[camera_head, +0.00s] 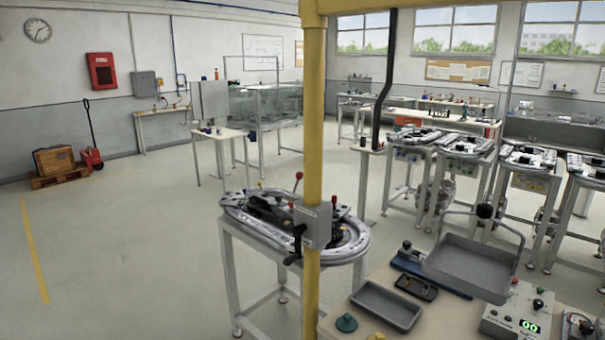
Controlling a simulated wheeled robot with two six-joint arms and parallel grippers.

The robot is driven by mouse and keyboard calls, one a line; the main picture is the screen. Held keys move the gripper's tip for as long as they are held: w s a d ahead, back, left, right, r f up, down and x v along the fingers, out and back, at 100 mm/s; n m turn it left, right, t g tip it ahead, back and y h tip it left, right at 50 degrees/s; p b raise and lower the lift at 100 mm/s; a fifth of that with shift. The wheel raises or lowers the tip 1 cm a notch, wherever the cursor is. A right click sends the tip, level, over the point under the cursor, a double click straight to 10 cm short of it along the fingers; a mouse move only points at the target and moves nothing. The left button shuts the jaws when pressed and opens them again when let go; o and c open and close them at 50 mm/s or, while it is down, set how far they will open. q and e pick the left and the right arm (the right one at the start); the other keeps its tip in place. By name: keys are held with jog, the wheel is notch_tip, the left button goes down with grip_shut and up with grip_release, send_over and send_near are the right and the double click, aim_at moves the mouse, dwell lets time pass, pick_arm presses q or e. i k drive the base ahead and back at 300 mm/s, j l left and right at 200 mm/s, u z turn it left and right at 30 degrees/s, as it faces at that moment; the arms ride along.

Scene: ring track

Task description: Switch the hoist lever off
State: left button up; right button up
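The hoist lever (294,258) is a black handle on a grey switch box (313,226), which is fixed to a yellow post (313,120) in the middle of the head view. The handle points down and left of the box. The box's small label is too small to read. A grey tray (470,268) hangs by its bail from a dark hook (485,211) on a thin cable at the right, above the near table. Neither of my grippers is in view.
An oval ring track (240,208) on a metal stand is behind the post. The near table (365,328) at lower right holds a flat grey tray (386,305) and a control box (515,318) with a green display.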

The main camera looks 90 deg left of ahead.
aim_at(300, 175)
jog(key=u, duration=2.95)
jog(key=i+j+z, duration=0.1)
jog(key=i+j, duration=0.4)
jog(key=i+j+z, duration=0.15)
jog(key=i+j, duration=0.35)
jog(key=j, duration=0.15)
jog(key=i+j+z, duration=0.1)
jog(key=i+j, duration=0.3)
jog(key=i, duration=0.15)
